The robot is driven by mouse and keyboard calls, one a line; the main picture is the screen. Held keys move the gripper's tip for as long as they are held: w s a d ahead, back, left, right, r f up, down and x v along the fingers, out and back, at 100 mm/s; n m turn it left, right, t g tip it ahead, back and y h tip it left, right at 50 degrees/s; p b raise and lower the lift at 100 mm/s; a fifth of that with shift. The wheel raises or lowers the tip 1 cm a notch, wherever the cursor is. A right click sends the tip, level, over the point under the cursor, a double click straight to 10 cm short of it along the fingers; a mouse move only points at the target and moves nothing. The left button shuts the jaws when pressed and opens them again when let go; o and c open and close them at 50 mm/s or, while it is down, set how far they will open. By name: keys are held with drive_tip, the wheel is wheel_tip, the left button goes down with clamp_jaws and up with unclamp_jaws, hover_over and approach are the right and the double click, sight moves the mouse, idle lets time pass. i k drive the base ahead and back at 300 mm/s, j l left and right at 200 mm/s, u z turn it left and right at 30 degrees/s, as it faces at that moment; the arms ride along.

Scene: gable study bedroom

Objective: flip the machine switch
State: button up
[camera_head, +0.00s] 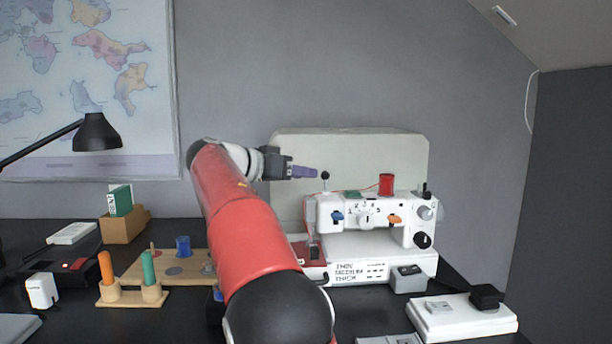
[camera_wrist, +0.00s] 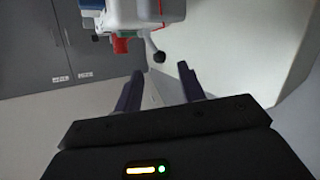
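The white sewing machine (camera_head: 370,243) stands on the black desk, right of centre in the head view; part of it shows at the top of the wrist view (camera_wrist: 130,14). Its front carries a blue lever (camera_head: 337,216), an orange lever (camera_head: 395,219) and dials. A black ball-topped lever (camera_head: 325,175) rises at its left end; the ball also shows in the wrist view (camera_wrist: 159,57). I cannot tell which part is the switch. My gripper (camera_head: 312,172) is level with the ball, close to its left in the picture. Its purple fingers (camera_wrist: 160,82) are apart and empty.
A pale case (camera_head: 300,150) stands behind the machine. A red spool (camera_head: 386,184) sits on its top. A small grey box (camera_head: 408,279) lies before it, and a white board (camera_head: 462,315) at right. A wooden peg board (camera_head: 150,268) and a lamp (camera_head: 97,132) are at left.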

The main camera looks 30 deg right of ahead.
sight(414, 269)
drive_tip(key=k, duration=1)
